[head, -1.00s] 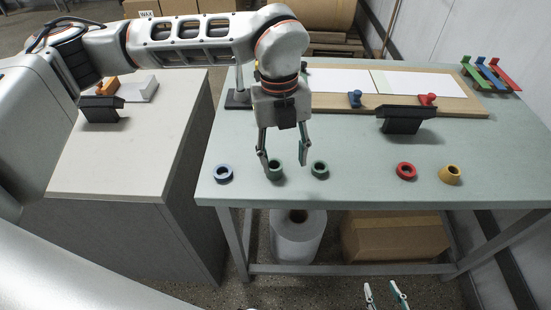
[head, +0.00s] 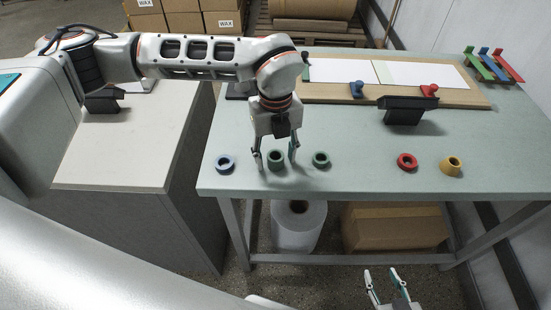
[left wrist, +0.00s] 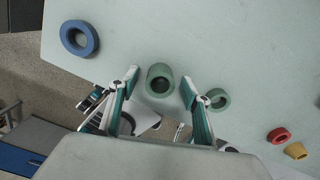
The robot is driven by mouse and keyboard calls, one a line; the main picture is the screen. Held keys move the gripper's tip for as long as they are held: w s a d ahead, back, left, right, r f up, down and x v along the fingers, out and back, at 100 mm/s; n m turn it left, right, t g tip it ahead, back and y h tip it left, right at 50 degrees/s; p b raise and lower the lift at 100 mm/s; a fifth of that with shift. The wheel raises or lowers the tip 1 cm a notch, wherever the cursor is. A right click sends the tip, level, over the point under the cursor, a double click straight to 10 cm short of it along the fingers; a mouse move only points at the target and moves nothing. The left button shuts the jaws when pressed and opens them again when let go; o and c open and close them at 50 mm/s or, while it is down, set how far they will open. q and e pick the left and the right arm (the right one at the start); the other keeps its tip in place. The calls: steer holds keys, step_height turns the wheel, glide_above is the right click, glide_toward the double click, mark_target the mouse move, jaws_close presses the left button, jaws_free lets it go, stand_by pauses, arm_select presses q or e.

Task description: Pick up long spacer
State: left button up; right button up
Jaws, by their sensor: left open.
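The long spacer, a dark green ring that looks taller than the others (head: 276,164), stands on the table near its front edge. In the left wrist view the long spacer (left wrist: 159,88) sits between the two fingertips, with a gap to each finger. My left gripper (head: 275,158) points down over it, open, with one finger on either side. A shorter green ring (head: 321,160) stands just to the right, outside the right finger. My right gripper (head: 382,272) is open and empty, low at the bottom of the head view, in front of the table.
A blue ring (head: 225,163) lies to the left; a red ring (head: 407,162) and a yellow ring (head: 452,166) stand to the right. A black block (head: 404,110) and a wooden board (head: 450,98) with white sheets are behind. The table between the green and red rings is clear.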

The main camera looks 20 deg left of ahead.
arm_select(q)
steer(key=c, duration=1.2)
steer(key=shift+r, duration=0.1)
